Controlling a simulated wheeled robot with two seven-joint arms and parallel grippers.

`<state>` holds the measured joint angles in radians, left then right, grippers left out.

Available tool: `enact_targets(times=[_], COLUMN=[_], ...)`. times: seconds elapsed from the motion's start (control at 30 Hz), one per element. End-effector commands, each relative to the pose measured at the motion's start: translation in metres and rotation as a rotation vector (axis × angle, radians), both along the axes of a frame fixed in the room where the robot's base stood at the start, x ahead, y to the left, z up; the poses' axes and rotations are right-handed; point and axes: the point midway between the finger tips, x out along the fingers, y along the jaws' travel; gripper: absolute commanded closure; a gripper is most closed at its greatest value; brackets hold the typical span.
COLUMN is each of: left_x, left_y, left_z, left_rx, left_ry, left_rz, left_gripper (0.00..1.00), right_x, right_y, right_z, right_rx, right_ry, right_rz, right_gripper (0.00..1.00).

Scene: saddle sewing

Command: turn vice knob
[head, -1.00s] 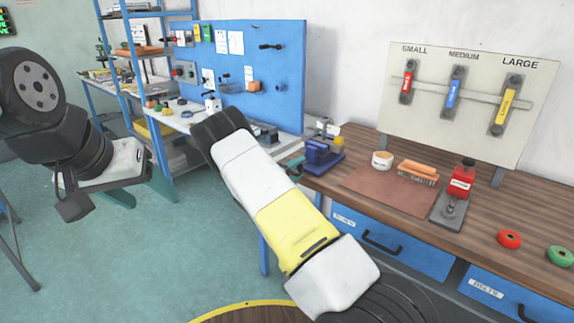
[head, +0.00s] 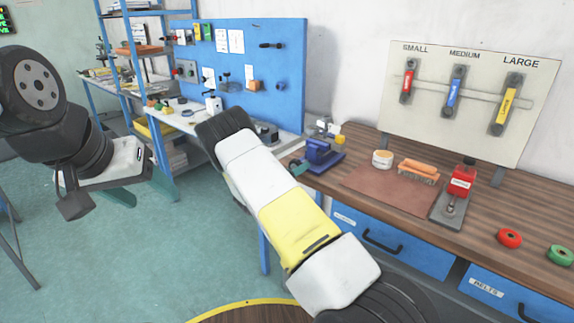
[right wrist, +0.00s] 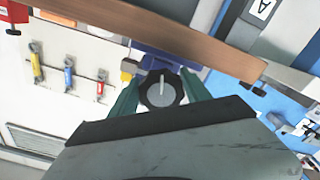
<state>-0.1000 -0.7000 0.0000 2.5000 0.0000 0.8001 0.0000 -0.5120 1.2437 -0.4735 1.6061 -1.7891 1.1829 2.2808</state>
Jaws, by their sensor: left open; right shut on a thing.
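The blue vice (head: 322,155) stands at the left end of the wooden workbench. In the right wrist view the vice's blue body (right wrist: 172,62) shows behind its round dark knob (right wrist: 161,92), which has a light bar across its face. My right gripper (right wrist: 160,86) is shut on the knob, with a teal finger on each side of it. In the head view my right arm hides most of that gripper, and the knob cannot be made out. My left gripper (head: 142,190) is open and empty, over the floor at the left, far from the vice.
On the workbench (head: 395,225) are a leather piece (head: 385,188), a round tin (head: 382,159), a brush (head: 418,171), a red tool (head: 462,181) and rolls (head: 509,238). A tool board (head: 455,105) stands behind. A blue pegboard bench (head: 250,65) is at the back left.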

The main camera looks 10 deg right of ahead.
Motion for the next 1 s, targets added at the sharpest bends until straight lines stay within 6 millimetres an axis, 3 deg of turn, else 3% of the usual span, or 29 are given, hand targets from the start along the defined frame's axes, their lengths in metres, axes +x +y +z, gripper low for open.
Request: enact_targets(times=[0.83,0.87,0.93,1.0], left_x=[0.0000,0.0000,0.0000,0.0000], left_y=[0.0000,0.0000,0.0000,0.0000], left_z=[0.0000,0.0000,0.0000,0.0000], left_rx=[0.000,0.000,0.000,0.000], left_ry=[0.000,0.000,0.000,0.000], left_rz=[0.000,0.000,0.000,0.000], left_gripper=[0.40,0.40,0.40,0.40], right_x=[0.0010,0.0010,0.0010,0.0009], right_y=[0.0021,0.0021,0.0019,0.0016], right_z=[-0.0014,-0.0013,-0.0012,-0.0010], right_rx=[0.084,0.084,0.083,0.083], right_ry=[-0.102,-0.102,-0.103,-0.103], right_rz=[0.003,0.003,0.002,0.002], right_gripper=[0.85,0.38,0.25,0.22])
